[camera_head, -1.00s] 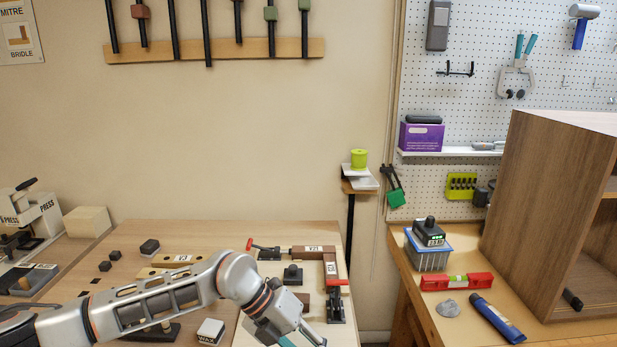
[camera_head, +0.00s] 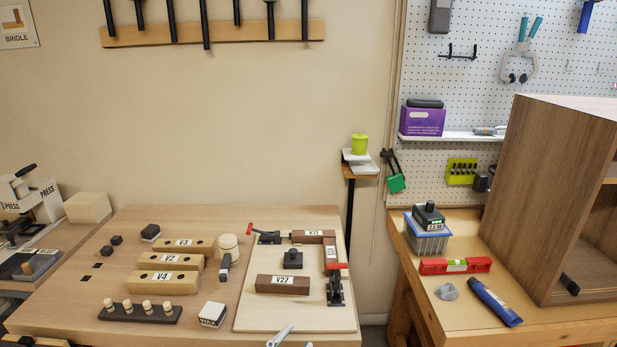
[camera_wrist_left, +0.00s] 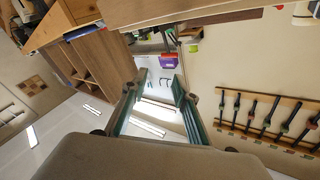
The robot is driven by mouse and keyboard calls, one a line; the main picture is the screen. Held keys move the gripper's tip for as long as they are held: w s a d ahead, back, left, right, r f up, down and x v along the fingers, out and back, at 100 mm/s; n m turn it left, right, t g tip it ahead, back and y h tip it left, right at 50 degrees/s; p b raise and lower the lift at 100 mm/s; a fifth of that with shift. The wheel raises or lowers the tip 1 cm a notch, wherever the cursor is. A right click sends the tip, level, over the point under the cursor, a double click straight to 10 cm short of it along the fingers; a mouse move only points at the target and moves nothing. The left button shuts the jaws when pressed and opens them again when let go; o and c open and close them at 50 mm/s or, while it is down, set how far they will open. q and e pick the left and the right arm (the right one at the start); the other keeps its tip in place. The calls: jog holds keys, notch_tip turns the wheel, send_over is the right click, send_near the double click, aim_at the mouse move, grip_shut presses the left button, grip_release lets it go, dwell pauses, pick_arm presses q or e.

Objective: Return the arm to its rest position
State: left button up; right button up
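My left gripper (camera_head: 292,340) shows only as pale fingertips at the bottom edge of the head view, in front of the light board. The rest of my left arm is out of that view. In the left wrist view the two teal-lined fingers of the left gripper (camera_wrist_left: 158,92) stand apart with nothing between them. That view is tipped, with the room slanted behind the fingers. My right gripper is in neither view.
On the bench (camera_head: 205,335) stand a light board (camera_head: 255,318) with the V27 block (camera_head: 283,284), labelled wood blocks (camera_head: 163,283), a peg rack (camera_head: 140,311) and a WAX box (camera_head: 213,314). A brown cabinet (camera_head: 540,190) stands at the right.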

pick_arm(q)
jog(key=s+a+f+n+g+y, duration=0.2)
jog(key=s+a+f+n+y, duration=0.2)
jog(key=s+a+f, duration=0.4)
jog(key=s+a+f+n+g+y, duration=0.3)
jog(key=s+a+f, duration=0.5)
jog(key=f, duration=0.5)
jog(key=shift+a+f+n+y, duration=0.35)
jog(key=shift+a+n+y, duration=0.25)
jog(key=shift+a+y, duration=0.2)
